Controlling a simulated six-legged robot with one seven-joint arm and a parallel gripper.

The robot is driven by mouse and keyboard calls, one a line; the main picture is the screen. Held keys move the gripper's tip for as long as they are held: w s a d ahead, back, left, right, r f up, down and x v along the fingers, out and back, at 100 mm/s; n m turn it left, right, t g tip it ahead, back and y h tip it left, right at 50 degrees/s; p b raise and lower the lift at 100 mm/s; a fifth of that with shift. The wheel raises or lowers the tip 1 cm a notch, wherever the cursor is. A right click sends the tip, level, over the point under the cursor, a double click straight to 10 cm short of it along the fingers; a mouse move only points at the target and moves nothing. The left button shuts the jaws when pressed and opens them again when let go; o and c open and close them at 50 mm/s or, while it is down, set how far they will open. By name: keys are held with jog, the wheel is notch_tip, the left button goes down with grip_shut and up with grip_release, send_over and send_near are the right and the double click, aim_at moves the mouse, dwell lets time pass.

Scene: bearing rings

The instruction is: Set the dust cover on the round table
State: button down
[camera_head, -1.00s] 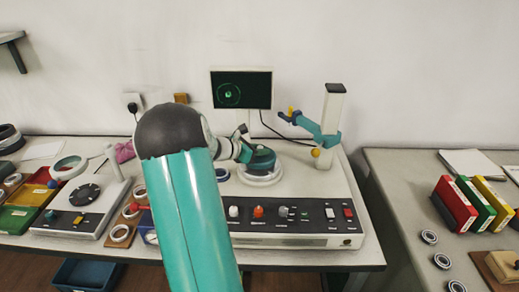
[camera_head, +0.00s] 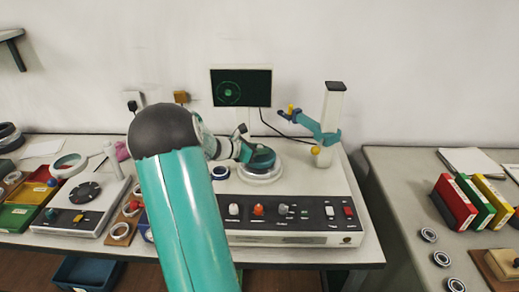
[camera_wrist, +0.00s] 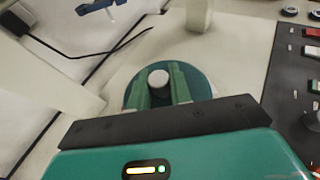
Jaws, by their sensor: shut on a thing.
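The dust cover (camera_head: 262,159) is a dark teal disc with a pale grey knob on top. In the head view it is directly over the round table (camera_head: 262,178), a white disc on the grey machine. Whether it touches the table or hovers just above is not clear. My gripper (camera_wrist: 160,82) is shut on the knob, one green finger on each side. In the wrist view the cover (camera_wrist: 200,82) spreads around the fingers and hides most of the round table. In the head view my arm partly blocks the gripper.
A white post (camera_head: 333,115) with a blue probe arm (camera_head: 318,130) stands right of the round table. A monitor (camera_head: 241,87) is behind. A control panel (camera_head: 295,215) runs along the machine's front. A blue-and-white ring (camera_head: 220,172) lies left of the table.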

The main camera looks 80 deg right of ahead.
jog(key=shift+f, duration=0.5)
dwell(0.7)
jog(key=c, duration=1.2)
grip_release()
jog(key=v, duration=1.3)
jog(key=shift+w+a+r, duration=0.15)
jog(key=shift+w+a, duration=0.1)
jog(key=shift+w, duration=0.05)
